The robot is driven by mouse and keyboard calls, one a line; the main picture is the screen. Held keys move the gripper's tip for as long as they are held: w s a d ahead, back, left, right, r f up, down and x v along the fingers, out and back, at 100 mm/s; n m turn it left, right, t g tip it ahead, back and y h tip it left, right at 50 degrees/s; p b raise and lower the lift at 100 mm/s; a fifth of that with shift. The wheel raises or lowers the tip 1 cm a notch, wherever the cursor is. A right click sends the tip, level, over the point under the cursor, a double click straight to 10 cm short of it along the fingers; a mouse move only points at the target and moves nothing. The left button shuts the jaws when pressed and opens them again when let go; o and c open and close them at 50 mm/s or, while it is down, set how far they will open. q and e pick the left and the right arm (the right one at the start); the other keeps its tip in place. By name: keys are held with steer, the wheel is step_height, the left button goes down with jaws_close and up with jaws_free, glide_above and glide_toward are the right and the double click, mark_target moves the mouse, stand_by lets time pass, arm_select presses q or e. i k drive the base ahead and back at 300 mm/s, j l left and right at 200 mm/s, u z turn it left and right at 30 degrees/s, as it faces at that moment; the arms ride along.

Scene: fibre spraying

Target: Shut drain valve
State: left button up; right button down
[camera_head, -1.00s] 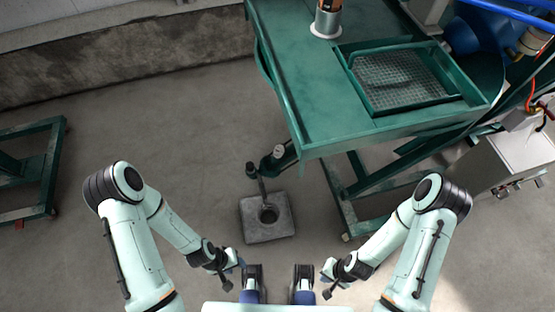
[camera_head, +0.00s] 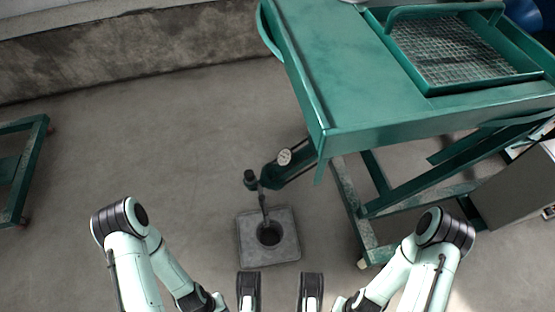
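The drain fitting is a dark green pipe (camera_head: 286,170) below the front left corner of the green machine, with a round white-faced gauge (camera_head: 284,157) on it. At its left end is a dark knob-like part (camera_head: 251,178), probably the valve handle; its setting cannot be made out. A thin spout (camera_head: 263,205) runs down toward the floor drain (camera_head: 269,252), a grey square plate with a round hole. My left gripper (camera_head: 249,284) and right gripper (camera_head: 312,284) are black, at the bottom edge, apart from the fitting and touching nothing visible. Their finger gaps are unclear.
The green machine table (camera_head: 350,75) with a mesh-bottomed tray (camera_head: 460,92) fills the upper right, its legs on casters below. A green frame (camera_head: 18,170) stands at the left. A concrete wall (camera_head: 130,55) runs behind. The floor (camera_head: 150,140) left of the drain is clear.

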mark_target(262, 198)
steer(key=k+j+z, duration=0.1)
steer(key=z, duration=0.3)
steer(key=k+j+z, duration=0.1)
steer(key=j+z, duration=0.25)
steer(key=k+j+z, duration=0.1)
steer(key=z, duration=0.3)
